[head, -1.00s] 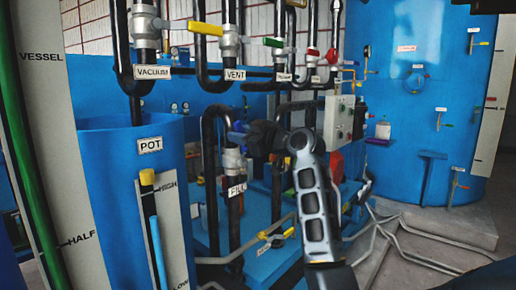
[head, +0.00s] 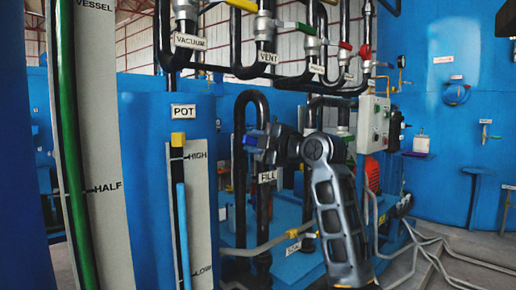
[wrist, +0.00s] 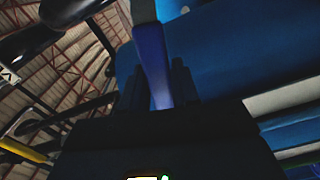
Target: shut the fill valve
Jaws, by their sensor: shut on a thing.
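The valve body is mostly hidden behind my gripper and wrist. In the wrist view the blue lever (wrist: 152,60) runs down between the two dark fingers of my gripper (wrist: 156,88), which is shut on it. The lever's exact angle to the pipe is hard to tell.
The blue POT tank (head: 140,130) and its level gauge (head: 198,230) stand left of the pipe. A grey control box (head: 374,125) is behind to the right. Floor pipes run at lower right.

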